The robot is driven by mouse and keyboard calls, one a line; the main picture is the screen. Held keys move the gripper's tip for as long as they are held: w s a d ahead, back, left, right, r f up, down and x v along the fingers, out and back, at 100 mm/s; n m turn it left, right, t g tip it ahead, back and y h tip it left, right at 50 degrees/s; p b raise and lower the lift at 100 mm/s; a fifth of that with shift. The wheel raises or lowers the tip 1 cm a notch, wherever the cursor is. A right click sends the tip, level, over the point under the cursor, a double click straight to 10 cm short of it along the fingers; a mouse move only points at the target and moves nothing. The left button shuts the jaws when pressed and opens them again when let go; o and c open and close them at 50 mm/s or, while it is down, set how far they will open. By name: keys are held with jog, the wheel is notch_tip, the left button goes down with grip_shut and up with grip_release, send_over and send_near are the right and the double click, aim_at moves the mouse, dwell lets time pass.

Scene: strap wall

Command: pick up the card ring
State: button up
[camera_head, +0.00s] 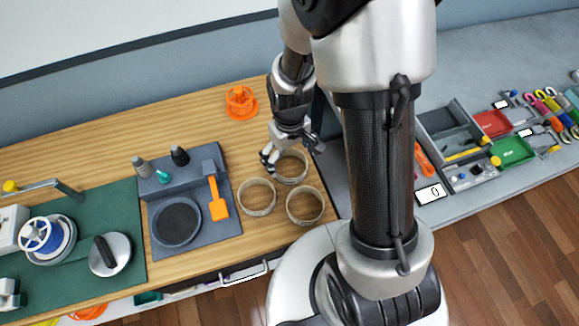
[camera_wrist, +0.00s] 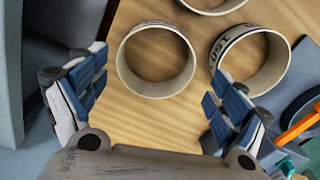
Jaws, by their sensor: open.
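Three pale beige rings stand flat on the wooden bench. The back ring (camera_head: 291,181) lies below my gripper (camera_head: 292,153); the left ring (camera_head: 257,212) and the right ring (camera_head: 305,221) lie in front of it. In the wrist view my gripper (camera_wrist: 156,82) is open and empty. One plain-looking ring (camera_wrist: 124,74) shows just beyond the gap between its fingers. Another ring (camera_wrist: 222,43), with dark printed marks, is to its right, and a third (camera_wrist: 213,10) is cut by the top edge. I cannot tell which is the card ring.
A grey tray (camera_head: 220,233) with an orange spatula (camera_head: 218,208) is left of the rings. An orange object (camera_head: 241,103) stands behind them. A grey bench (camera_head: 465,215) with red and green trays is to the right. Bare wood lies around the rings.

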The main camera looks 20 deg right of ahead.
aim_at(291, 171)
jog(key=f+b, duration=0.1)
jog(key=f, duration=0.1)
jog(key=f+b, duration=0.1)
jog(key=f, duration=0.2)
jog(key=shift+w+d+f, duration=0.1)
jog(key=shift+d+f, duration=0.1)
jog(key=shift+f, duration=0.15)
jog(key=shift+r, duration=0.1)
jog(key=c, duration=0.5)
